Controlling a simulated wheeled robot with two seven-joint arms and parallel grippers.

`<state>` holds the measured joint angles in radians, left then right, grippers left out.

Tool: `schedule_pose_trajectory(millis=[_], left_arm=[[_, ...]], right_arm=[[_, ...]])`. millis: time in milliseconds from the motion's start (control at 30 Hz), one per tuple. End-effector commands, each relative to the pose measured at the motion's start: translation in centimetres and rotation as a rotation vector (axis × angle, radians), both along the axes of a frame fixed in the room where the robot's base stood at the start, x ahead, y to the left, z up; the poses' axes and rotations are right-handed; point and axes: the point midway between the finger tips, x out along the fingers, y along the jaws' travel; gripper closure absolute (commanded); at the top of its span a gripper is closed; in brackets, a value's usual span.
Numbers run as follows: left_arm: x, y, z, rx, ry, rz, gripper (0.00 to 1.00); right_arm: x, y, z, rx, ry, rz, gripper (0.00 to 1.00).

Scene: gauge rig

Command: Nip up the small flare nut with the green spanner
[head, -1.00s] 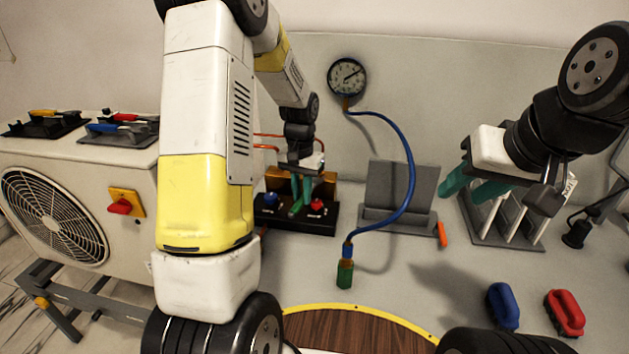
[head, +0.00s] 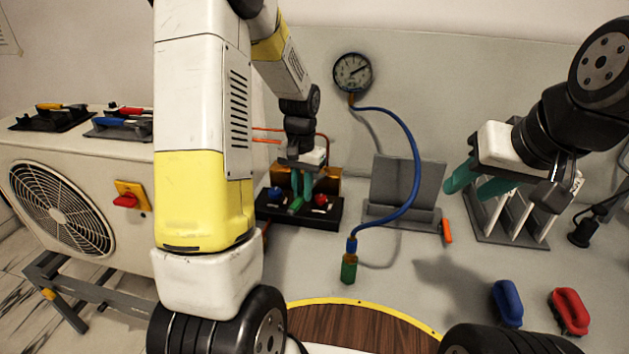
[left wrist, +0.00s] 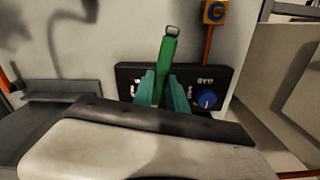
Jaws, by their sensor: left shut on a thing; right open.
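My left gripper (head: 301,188) is shut on the green spanner (head: 296,205), over the black valve block. In the left wrist view the green spanner (left wrist: 168,62) rises at a slight tilt from between the teal fingers (left wrist: 161,96), its grey end uppermost. I cannot make out the small flare nut in either view. The black valve block (head: 300,216) has a blue knob (head: 275,193) and a red knob (head: 321,200); the wrist view shows the blue knob (left wrist: 207,98), with the fingers hiding part of the block. My right gripper (head: 478,184) is open and empty, above the bench at right.
A pressure gauge (head: 352,72) on the back panel has a blue hose (head: 414,165) hanging to a green-ended fitting (head: 348,270). A grey stand (head: 403,190) and white-slotted rack (head: 508,222) stand right. Blue (head: 506,303) and red (head: 569,311) handled pieces lie front right.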

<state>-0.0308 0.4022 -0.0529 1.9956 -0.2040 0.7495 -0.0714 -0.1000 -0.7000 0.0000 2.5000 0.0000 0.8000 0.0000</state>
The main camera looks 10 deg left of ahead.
Motion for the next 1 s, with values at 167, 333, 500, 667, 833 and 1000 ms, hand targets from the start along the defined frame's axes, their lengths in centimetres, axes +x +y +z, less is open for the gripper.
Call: schedule_pose_trajectory(millis=[167, 333, 500, 667, 833, 1000], left_arm=[[0.1, 0.0, 1.2, 0.000, -0.002, 0.000, 1.00], [0.0, 0.0, 2.2, 0.000, -0.002, 0.000, 1.00], [0.0, 0.0, 3.1, 0.000, -0.001, -0.001, 1.00], [0.0, 0.0, 3.3, 0.000, 0.000, -0.001, 1.00], [0.0, 0.0, 3.3, 0.000, -0.001, -0.001, 1.00], [0.0, 0.0, 3.3, 0.000, 0.000, -0.001, 1.00]], right_arm=[[0.0, 0.0, 0.0, 0.000, 0.000, 0.000, 0.59], [0.0, 0.0, 0.0, 0.000, 0.000, 0.000, 0.59], [0.0, 0.0, 0.0, 0.000, 0.000, 0.000, 0.59], [0.0, 0.0, 0.0, 0.000, 0.000, 0.000, 0.59], [0.0, 0.0, 0.0, 0.000, 0.000, 0.000, 0.59], [0.0, 0.0, 0.0, 0.000, 0.000, 0.000, 0.59]])
